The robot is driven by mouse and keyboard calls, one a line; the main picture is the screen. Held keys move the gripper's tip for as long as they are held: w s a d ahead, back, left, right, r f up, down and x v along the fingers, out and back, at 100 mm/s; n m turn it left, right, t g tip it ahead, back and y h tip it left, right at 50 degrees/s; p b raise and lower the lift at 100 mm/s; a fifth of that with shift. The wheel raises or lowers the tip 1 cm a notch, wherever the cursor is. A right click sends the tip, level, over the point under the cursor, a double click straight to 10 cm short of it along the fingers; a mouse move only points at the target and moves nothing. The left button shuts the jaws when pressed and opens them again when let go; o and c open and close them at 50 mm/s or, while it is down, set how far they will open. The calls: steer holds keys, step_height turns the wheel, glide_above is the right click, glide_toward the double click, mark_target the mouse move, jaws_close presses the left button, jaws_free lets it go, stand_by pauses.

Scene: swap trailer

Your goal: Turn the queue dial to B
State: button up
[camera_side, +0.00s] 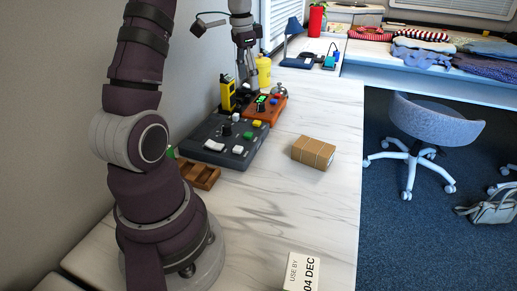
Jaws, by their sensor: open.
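A dark grey control panel (199,138) lies on the white marble-look table, with a black knob (227,129) and white, green and yellow buttons. Behind it stands an orange-brown box (254,113) with a small green display and dark and coloured controls. No lettering can be read, so I cannot tell which control is the queue dial or where it points. My gripper (247,87) points down just above the back-left part of the orange-brown box. Its fingers are small and dark here; they are open, and I see nothing held. Whether they touch a control cannot be told.
A yellow handheld device (228,95) stands close left of my gripper, and a yellow bottle (264,70) behind it. A silver bell (279,89), a brown carton (313,152) and a wooden tray (203,176) are nearby. The table's front right is mostly clear.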

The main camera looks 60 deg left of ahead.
steer(key=g, duration=0.1)
glide_toward(226, 125)
step_height(226, 125, down, 10)
steer(key=shift+a+r, duration=0.1)
jaws_close()
